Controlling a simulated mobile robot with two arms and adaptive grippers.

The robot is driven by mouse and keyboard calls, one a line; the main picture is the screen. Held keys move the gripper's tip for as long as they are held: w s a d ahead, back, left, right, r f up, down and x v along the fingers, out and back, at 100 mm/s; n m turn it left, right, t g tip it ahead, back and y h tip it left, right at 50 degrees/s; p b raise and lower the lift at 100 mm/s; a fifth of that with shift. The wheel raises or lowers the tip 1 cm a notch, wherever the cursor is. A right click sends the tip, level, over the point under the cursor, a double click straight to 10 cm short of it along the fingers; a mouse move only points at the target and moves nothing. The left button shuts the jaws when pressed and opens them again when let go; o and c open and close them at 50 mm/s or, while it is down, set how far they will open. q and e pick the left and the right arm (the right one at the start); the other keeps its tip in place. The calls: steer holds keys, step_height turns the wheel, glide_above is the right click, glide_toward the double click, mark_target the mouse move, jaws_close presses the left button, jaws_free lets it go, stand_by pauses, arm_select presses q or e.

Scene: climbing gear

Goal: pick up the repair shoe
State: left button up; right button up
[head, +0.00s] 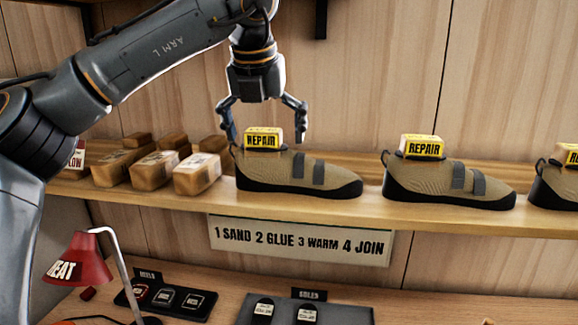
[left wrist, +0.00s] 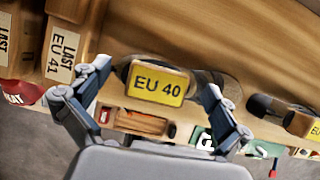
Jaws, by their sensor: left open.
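Several tan climbing shoes with black soles and grey straps stand on a wooden shelf (head: 420,217), each with a yellow REPAIR block at its ankle opening. My left gripper (head: 266,130) is open and points down over the nearest-left repair shoe (head: 300,171). Its fingers are on either side of that shoe's yellow block (head: 262,141), with nothing gripped. In the left wrist view the block (left wrist: 158,85) reads EU 40 and sits between the open fingers; any contact is unclear. A second repair shoe (head: 450,181) stands to the right. A third (head: 560,185) is cut off by the picture's edge. My right gripper is not in view.
Several wooden lasts (head: 197,174) stand close left of the first shoe. A sign (head: 300,241) hangs below the shelf. The lower bench holds a red lamp (head: 78,260), a heels tray (head: 165,299) and a soles tray (head: 335,312). A gap separates the first two shoes.

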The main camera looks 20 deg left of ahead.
arm_select(q)
steer(key=shift+s+r, duration=0.1)
steer(key=shift+c, duration=0.6)
steer(key=shift+s, duration=0.1)
steer(key=c, duration=1.6)
